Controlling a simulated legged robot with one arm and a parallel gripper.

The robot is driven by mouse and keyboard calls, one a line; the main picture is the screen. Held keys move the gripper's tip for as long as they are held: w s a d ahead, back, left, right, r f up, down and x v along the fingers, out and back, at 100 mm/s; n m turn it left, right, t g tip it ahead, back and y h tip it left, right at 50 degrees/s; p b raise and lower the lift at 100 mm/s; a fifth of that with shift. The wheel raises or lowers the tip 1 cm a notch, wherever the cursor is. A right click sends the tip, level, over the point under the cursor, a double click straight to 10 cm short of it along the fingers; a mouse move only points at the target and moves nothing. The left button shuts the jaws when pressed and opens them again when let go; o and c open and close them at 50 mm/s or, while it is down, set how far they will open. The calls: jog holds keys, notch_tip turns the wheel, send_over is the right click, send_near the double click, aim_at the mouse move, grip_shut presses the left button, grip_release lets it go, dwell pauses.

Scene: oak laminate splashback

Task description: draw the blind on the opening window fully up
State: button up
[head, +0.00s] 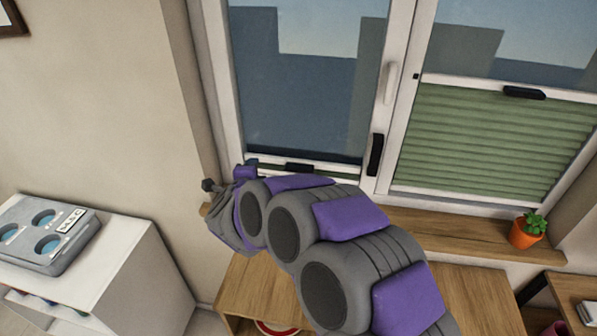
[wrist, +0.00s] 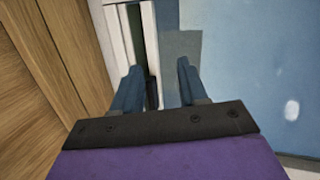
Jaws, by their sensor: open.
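The left window sash has a green pleated blind (head: 350,174) folded low at its bottom, under a white rail with a black grip tab (head: 300,167). The glass above it is bare. My gripper (head: 247,168) is at the lower left of this sash, partly hidden by my arm. In the wrist view my gripper (wrist: 157,85) is open, its two blue fingers apart. A dark piece, apparently the tab (wrist: 152,94), shows between them beside the white rail and a green strip of the blind (wrist: 138,35). I cannot tell whether the fingers touch it.
A white handle (head: 390,82) and a black handle (head: 375,155) are right of the left glass. The right pane has a green blind (head: 490,145) covering its lower part. A potted plant (head: 528,231) stands on the wooden sill (head: 430,222). A white cabinet (head: 130,270) stands left.

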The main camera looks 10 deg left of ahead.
aim_at(299, 170)
jog(key=s+d+f+m+t+h, duration=0.2)
jog(key=s+d+f+m+h, duration=0.25)
jog(key=f+m+h, duration=0.35)
jog(key=shift+n+h, duration=0.5)
jog(key=shift+n, duration=0.2)
jog(key=b+x, duration=0.1)
jog(key=x, duration=0.4)
jog(key=r+b+x, duration=0.1)
jog(key=x, duration=1.1)
jog(key=shift+w+a+r+b, duration=0.15)
jog(key=shift+a+r+b, duration=0.2)
jog(key=shift+a+b, duration=0.05)
grip_shut()
